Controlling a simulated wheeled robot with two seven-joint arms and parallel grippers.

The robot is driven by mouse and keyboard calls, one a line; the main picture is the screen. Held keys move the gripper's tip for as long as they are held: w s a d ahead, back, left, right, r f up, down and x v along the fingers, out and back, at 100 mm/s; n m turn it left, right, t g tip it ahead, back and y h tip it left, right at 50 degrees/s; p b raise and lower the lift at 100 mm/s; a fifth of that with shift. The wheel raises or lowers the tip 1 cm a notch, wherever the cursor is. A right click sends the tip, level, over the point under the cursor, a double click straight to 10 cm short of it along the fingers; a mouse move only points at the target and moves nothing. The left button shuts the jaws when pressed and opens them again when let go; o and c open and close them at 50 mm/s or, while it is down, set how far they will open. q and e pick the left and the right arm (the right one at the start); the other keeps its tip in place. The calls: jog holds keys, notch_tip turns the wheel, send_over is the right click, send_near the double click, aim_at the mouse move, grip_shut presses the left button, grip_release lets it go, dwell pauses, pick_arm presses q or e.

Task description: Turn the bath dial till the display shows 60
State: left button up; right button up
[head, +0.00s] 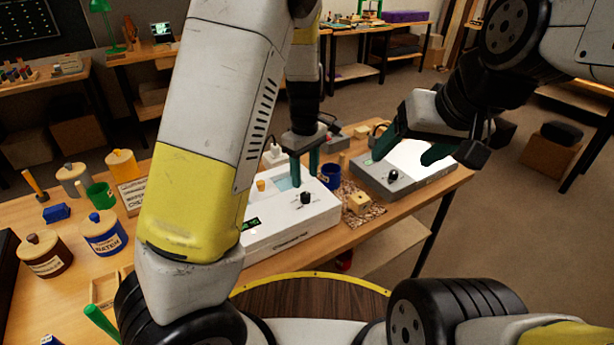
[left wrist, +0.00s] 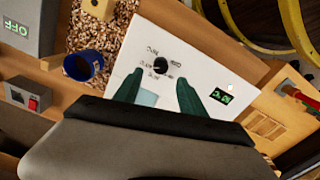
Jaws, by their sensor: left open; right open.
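The white bath unit (head: 285,226) stands on the wooden bench and also shows in the left wrist view (left wrist: 195,55). Its black dial (head: 305,197) is on top, seen too in the left wrist view (left wrist: 160,67). The green-lit display (head: 252,223) also shows in the left wrist view (left wrist: 221,96); its digits are too small and tilted to read surely. My left gripper (head: 304,166) is open and empty above the unit, its green fingers (left wrist: 160,90) apart and short of the dial. My right gripper (head: 412,148) is open and empty above a grey box.
The grey box (head: 405,177) has a black knob and a bright panel. A blue cup (head: 330,176) and a wooden block (head: 359,203) on brown granules stand between it and the bath. Several jars, including one marked water (head: 104,234), stand at the left.

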aim_at(305, 194)
pick_arm(q)
notch_tip(305, 194, down, 7)
jog(key=shift+r, duration=0.2)
grip_shut()
